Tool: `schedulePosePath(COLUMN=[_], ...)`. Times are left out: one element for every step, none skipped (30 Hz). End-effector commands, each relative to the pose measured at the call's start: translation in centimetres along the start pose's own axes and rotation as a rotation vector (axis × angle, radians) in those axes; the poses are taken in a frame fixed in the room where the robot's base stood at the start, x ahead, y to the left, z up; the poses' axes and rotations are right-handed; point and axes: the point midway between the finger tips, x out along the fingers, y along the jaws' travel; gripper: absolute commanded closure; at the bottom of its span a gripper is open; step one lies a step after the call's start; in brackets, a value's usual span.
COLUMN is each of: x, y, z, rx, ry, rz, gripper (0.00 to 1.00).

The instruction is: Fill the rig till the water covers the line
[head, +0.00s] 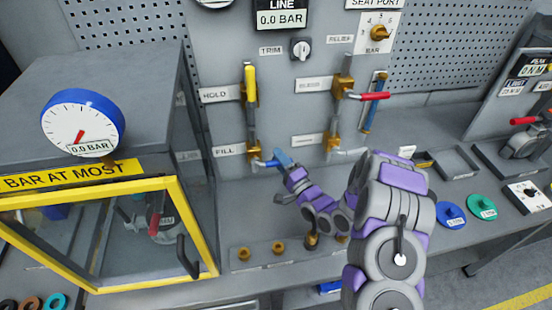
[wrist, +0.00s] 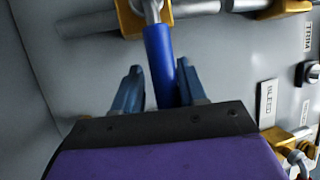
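The blue-handled fill valve (head: 266,163) is on the back panel beside the FILL label (head: 228,151). Its blue lever (wrist: 160,58) points toward me in the wrist view. My gripper (head: 283,162) is at this lever. In the wrist view my gripper (wrist: 157,88) has its two fingers apart, with the lever between them. The lever is close to the right finger, with a gap on the left; contact cannot be told. The line display (head: 282,18) and the round blue gauge (head: 82,124) both read 0.0 BAR. I cannot make out a water level or its line.
Above is the yellow HOLD lever (head: 250,86); to the right are a red lever (head: 375,97) and a blue upright part (head: 374,117). A yellow-framed cabinet (head: 100,283) stands left. Brass fittings (head: 278,247) sit on the bench below my arm.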

Motion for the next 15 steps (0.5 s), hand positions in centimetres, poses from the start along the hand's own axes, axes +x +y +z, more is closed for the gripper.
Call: schedulePosePath(x=[0.00, 0.03, 0.08, 0.13, 0.19, 0.26, 0.32, 0.39, 0.43, 0.42, 0.37, 0.27, 0.13, -0.05, -0.42], y=[0.05, 0.02, -0.03, -0.08, -0.11, -0.14, -0.15, -0.15, -0.16, -0.17, -0.18, -0.18, -0.17, -0.17, -0.16], z=[-0.03, 0.05, 0.16, 0.25, 0.35, 0.48, 0.58, 0.68, 0.75, 0.77, 0.76, 0.76, 0.75, 0.73, 0.65], rx=[0.000, -0.001, -0.002, -0.003, -0.004, -0.005, -0.006, -0.006, -0.007, -0.007, -0.007, -0.008, -0.008, -0.008, -0.008], ry=[0.001, 0.000, -0.001, -0.002, -0.003, -0.004, -0.005, -0.005, -0.006, -0.006, -0.006, -0.006, -0.007, -0.007, -0.006], rz=[0.001, 0.001, 0.000, -0.001, -0.002, -0.002, -0.002, -0.002, -0.002, -0.002, -0.002, -0.002, -0.002, -0.002, -0.002], gripper=[0.58, 0.55, 0.52, 0.52, 0.52, 0.52, 0.52, 0.52, 0.52, 0.52, 0.52, 0.52, 0.52, 0.52, 0.52])
